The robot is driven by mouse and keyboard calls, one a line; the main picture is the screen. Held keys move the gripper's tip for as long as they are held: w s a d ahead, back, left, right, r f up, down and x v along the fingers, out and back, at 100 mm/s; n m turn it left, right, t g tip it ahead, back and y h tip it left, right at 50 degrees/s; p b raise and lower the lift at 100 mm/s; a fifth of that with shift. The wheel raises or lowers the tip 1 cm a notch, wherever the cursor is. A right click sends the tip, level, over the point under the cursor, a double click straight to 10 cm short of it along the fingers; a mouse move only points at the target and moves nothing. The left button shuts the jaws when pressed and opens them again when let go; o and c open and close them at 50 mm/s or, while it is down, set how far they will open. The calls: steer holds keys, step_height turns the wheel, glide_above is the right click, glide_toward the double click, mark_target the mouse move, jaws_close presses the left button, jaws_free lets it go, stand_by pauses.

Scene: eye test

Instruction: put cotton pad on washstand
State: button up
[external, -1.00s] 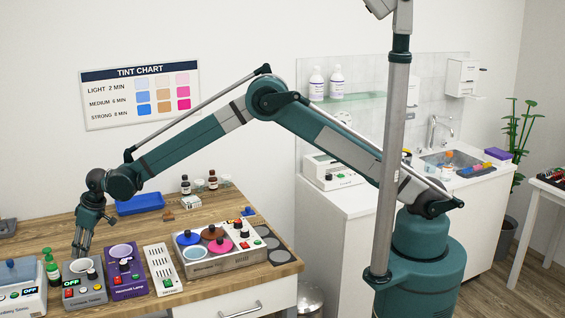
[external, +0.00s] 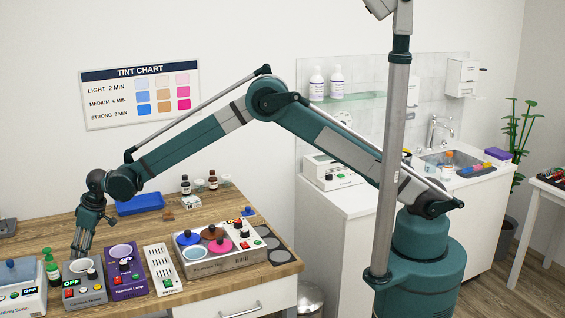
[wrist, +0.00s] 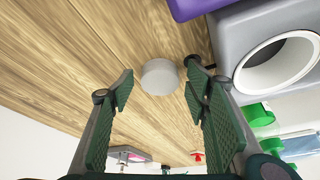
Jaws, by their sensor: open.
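A pale grey-white round pad (wrist: 160,76), which looks like the cotton pad, lies on the wooden table in the wrist view, ahead of and between my fingertips. My gripper (wrist: 160,90) is open, with a green textured finger on each side and nothing held. In the external view, my gripper (external: 80,250) points down at the table's left part, behind the grey device; the pad is hidden there. The washstand (external: 342,202), a white counter with a sink (external: 450,160), stands right of the table, partly behind my arm.
A grey device (external: 86,290) with a round opening, a purple lamp unit (external: 127,283), a white switch box (external: 160,268) and a pot warmer (external: 220,260) line the table's front. A green bottle (external: 51,268) stands at left. A blue tray (external: 140,204) lies farther back.

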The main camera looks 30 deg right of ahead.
steer(key=v, duration=1.2)
steer(key=shift+s+r, duration=0.1)
steer(key=shift+r, duration=0.05)
stand_by(0.6)
steer(key=shift+d, duration=0.1)
stand_by(0.4)
